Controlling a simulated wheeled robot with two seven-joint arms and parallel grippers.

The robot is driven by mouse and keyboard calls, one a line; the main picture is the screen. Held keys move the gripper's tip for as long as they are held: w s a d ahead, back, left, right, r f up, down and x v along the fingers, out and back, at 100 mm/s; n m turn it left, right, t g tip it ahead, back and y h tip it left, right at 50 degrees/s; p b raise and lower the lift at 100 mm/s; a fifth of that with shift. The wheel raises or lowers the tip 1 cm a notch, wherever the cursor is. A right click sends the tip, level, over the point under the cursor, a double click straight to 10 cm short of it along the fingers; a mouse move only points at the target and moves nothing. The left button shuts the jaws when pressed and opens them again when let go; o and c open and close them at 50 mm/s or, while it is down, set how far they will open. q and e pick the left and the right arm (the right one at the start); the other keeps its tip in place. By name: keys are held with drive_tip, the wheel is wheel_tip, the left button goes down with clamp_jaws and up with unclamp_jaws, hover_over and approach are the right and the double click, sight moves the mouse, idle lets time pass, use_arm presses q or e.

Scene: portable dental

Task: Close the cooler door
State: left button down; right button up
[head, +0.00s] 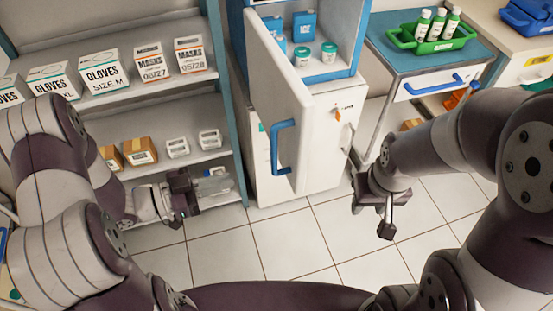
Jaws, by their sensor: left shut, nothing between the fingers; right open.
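The cooler (347,95) stands at the centre, a white and blue cabinet. Its upper white door (271,80) is swung open toward me and to the left, with a blue handle (275,147) near its lower free edge. Blue boxes and small white tubs show on the shelves inside. My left gripper (198,187) is shut and empty, low and left of the door handle, apart from it. My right gripper (384,215) is open and empty, in front of the tiled floor to the right of the cooler, touching nothing that I can see.
Shelves at left hold glove boxes (103,75), mask boxes (150,62) and small cartons (140,151). A trolley (420,55) at right carries a green tray (432,40) with several bottles; its blue-handled drawer front faces me. The tiled floor (290,240) before the cooler is clear.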

use_arm(q)
drive_tip(key=r+h, duration=0.1)
drive_tip(key=r, duration=0.1)
approach(297, 156)
drive_tip(key=x, duration=0.6)
drive_tip(key=shift+w+d+f+p, duration=0.1)
drive_tip(key=shift+w+d+p, duration=0.05)
drive_tip(key=shift+d+p, duration=0.25)
drive_tip(key=shift+w, duration=0.1)
